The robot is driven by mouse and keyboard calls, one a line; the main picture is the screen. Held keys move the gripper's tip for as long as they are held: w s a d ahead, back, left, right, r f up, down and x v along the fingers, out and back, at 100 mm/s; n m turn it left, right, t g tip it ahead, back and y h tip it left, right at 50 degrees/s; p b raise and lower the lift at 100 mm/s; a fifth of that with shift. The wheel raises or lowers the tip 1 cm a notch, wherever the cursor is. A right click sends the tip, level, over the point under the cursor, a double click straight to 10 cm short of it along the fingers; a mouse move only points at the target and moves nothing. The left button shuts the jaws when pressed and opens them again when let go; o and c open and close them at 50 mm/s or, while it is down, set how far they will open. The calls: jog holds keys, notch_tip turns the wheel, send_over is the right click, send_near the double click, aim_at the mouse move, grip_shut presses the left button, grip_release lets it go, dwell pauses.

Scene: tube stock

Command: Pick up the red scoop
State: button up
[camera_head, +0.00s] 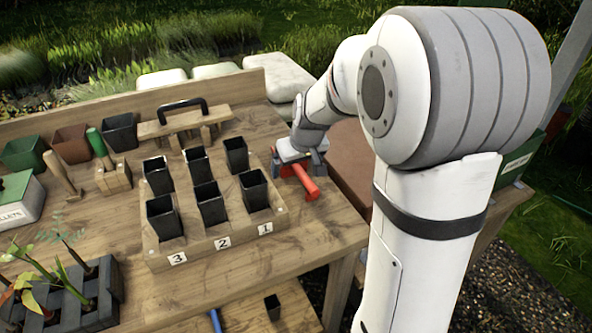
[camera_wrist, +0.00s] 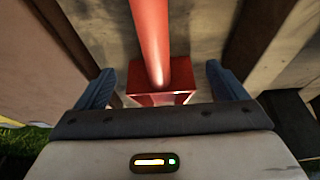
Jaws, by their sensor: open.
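The red scoop (camera_head: 306,185) lies on the wooden bench at the right of the numbered tray, with its handle pointing toward the front. In the wrist view the red scoop (camera_wrist: 152,45) runs up the middle, with its wider block end nearest my gripper. My gripper (camera_wrist: 158,80) is open, with one blue finger on each side of the scoop and gaps between. In the head view my gripper (camera_head: 300,158) is at the far end of the scoop, partly hidden by its own wrist. Whether it touches the scoop cannot be told.
A wooden tray (camera_head: 155,258) with several black pots and number tags stands just left of the scoop. A wooden tool with a black handle (camera_head: 182,104) lies behind it. A reddish-brown surface (camera_head: 350,160) is at the right. A dark planter (camera_head: 85,310) sits front left.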

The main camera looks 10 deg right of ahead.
jog(key=shift+w+f, duration=0.15)
jog(key=shift+f, duration=0.35)
jog(key=shift+r, duration=0.1)
jog(key=c, duration=1.2)
